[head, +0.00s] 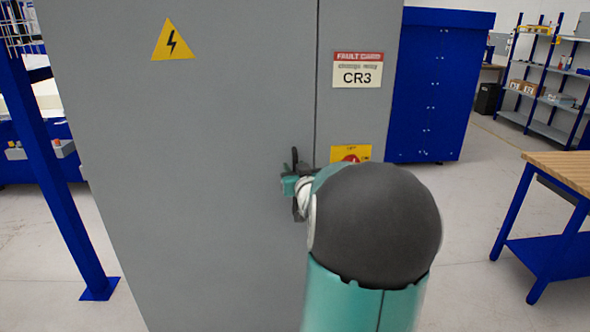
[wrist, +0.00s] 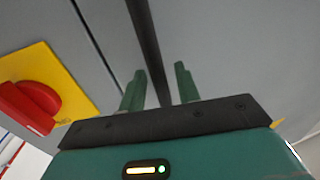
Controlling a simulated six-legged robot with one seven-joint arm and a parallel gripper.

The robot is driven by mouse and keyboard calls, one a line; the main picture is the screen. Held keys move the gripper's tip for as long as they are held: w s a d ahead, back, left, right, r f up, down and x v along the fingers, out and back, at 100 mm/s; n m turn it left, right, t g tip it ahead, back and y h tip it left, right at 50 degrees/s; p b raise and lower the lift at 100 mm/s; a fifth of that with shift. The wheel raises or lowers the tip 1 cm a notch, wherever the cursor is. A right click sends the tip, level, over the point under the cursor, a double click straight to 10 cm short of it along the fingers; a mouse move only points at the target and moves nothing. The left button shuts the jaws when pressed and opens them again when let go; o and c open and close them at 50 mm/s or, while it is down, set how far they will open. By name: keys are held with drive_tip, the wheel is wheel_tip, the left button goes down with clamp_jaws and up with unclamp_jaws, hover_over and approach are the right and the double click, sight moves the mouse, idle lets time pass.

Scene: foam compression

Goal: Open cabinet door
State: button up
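The grey cabinet door (head: 200,120) stands closed, its edge seam running down beside a fixed right panel. A dark bar handle (wrist: 147,45) runs from the top of the wrist view down between my gripper's fingers. My gripper (wrist: 158,85) has its two green fingers apart, one on each side of the handle, with visible gaps. In the head view my gripper (head: 292,184) is at the door's right edge, and my arm hides part of it and the lower panel.
A red rotary switch (wrist: 30,108) on a yellow plate (wrist: 72,88) sits left of my gripper in the wrist view. A blue cabinet (head: 440,90) stands behind at right. A wooden-topped bench (head: 560,170) is at far right. A blue post (head: 55,180) stands at left.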

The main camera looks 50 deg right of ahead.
drive_tip(key=shift+c, duration=0.2)
clamp_jaws()
drive_tip(key=shift+s+a, duration=0.1)
drive_tip(key=shift+a, duration=0.1)
